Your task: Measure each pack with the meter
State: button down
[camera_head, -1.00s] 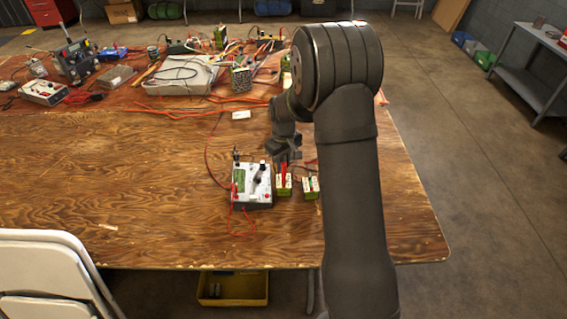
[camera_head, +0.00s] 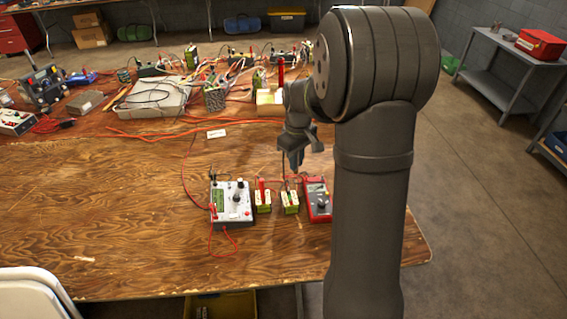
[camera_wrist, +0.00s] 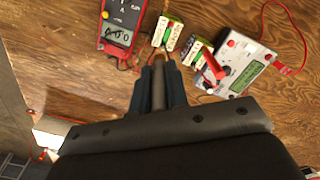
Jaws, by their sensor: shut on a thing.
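The red meter (camera_head: 318,203) lies on the table at the right; its display faces up in the wrist view (camera_wrist: 119,24), with digits too small to read surely. Two green-and-white packs stand left of it: a left pack (camera_head: 263,207) and a right pack (camera_head: 290,208), also seen in the wrist view (camera_wrist: 171,31). A red probe (camera_head: 262,185) stands upright at the left pack; its red handle shows in the wrist view (camera_wrist: 213,64). My gripper (camera_head: 294,166) is above the right pack, shut on a slim dark probe (camera_wrist: 159,88). Whether its tip touches the pack is unclear.
A grey-white box (camera_head: 231,206) with a green screen and red lead stands left of the packs. Cables and devices crowd the table's far side. A white label (camera_head: 216,134) lies mid-table. The left front table is clear. My arm covers the right side.

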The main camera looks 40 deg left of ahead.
jog(key=shift+n, duration=0.3)
jog(key=shift+w+a+f, duration=0.1)
jog(key=shift+a+f, duration=0.35)
jog(key=shift+f, duration=1)
jog(key=shift+w+a+f, duration=0.1)
jog(key=shift+a+f, duration=0.4)
jog(key=shift+f, duration=0.95)
jog(key=shift+a+f, duration=0.45)
jog(key=shift+f, duration=1)
jog(key=shift+f, duration=0.95)
jog(key=c, duration=1.3)
grip_release()
jog(key=shift+o, duration=0.3)
jog(key=shift+o, duration=1.1)
